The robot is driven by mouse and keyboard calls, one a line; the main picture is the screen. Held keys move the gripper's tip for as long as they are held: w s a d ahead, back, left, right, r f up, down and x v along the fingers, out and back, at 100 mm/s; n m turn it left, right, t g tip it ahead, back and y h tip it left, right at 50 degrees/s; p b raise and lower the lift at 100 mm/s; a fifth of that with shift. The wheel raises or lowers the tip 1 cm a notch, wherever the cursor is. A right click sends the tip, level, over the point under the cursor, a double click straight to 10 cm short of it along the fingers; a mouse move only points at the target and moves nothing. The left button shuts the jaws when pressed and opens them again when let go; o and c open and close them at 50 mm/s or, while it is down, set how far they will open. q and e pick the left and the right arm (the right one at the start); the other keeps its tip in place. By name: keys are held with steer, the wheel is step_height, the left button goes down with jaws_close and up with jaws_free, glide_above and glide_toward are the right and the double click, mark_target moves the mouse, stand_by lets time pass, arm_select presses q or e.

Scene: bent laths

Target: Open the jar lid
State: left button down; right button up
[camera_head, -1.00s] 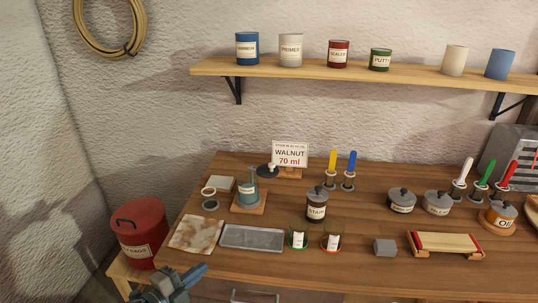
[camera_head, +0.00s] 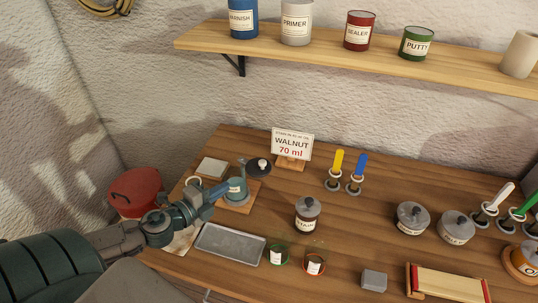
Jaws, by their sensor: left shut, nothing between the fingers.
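A dark stain jar (camera_head: 307,222) stands upright mid-table with its grey knobbed lid (camera_head: 308,204) on. Two grey lidded pots stand to the right, one (camera_head: 411,222) nearer and one (camera_head: 456,232) further right. A dark round lid with a pale knob (camera_head: 258,166) lies behind a blue-grey labelled cup (camera_head: 237,192) on a wooden board. My left gripper (camera_head: 222,187) is shut and empty, just left of that cup; I cannot tell whether it touches. It is well left of the stain jar. My right gripper is not in view.
A metal tray (camera_head: 230,245), green-rimmed (camera_head: 277,257) and red-rimmed (camera_head: 314,265) cups and a grey block (camera_head: 374,280) lie in front. A sign (camera_head: 292,145) reads WALNUT 70 ml. Brushes stand behind. A shelf (camera_head: 350,60) holding cans is above. Table around the stain jar is mostly clear.

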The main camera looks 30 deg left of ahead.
arm_select(q)
steer(key=b, duration=0.6)
glide_toward(260, 165)
steer(key=shift+w, duration=1.15)
steer(key=x, duration=0.2)
steer(key=shift+w+d+f, duration=0.2)
steer(key=shift+w+d, duration=0.05)
steer(key=shift+w, duration=0.05)
steer(key=shift+x, duration=0.9)
steer(key=shift+w, duration=0.1)
